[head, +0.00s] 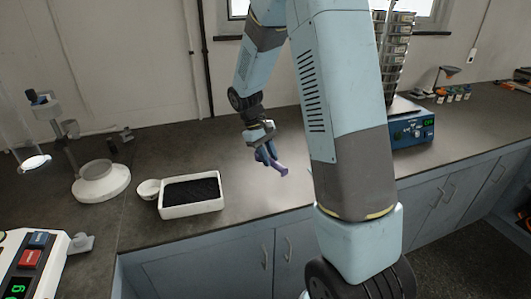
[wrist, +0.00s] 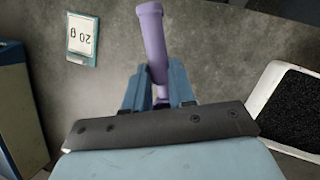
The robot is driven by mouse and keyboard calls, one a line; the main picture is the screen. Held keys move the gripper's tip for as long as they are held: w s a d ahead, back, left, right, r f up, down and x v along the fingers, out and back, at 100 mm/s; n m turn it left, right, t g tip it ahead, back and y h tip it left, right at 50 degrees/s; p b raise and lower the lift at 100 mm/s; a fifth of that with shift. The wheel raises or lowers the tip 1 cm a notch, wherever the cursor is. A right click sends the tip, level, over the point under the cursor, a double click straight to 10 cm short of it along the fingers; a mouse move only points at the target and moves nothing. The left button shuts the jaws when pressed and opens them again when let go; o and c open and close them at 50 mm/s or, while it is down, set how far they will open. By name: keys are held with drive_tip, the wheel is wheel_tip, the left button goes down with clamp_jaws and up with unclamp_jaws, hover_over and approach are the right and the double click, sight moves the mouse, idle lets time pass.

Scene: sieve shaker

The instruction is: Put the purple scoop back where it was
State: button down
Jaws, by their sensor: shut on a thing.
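The purple scoop (wrist: 152,45) is in my gripper (wrist: 160,90), which is shut on it. In the wrist view its handle sticks out past the fingertips, and the part between the fingers is mostly hidden. In the head view the scoop (head: 281,168) shows small, tilted down to the right, held by my gripper (head: 268,154) over the bench, right of the white tray. I cannot tell how far it is above the bench.
A white tray of black grains (head: 191,208) stands left of my gripper, with a small white bowl (head: 148,189) beside it. A card marked 20 g (wrist: 82,40) lies on the bench (wrist: 225,50). The blue sieve shaker base (head: 411,130) is at the right.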

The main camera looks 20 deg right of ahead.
drive_tip(key=shift+d+f, duration=0.1)
drive_tip(key=shift+f, duration=4.8)
drive_tip(key=c, duration=0.9)
unclamp_jaws()
drive_tip(key=shift+o, duration=0.2)
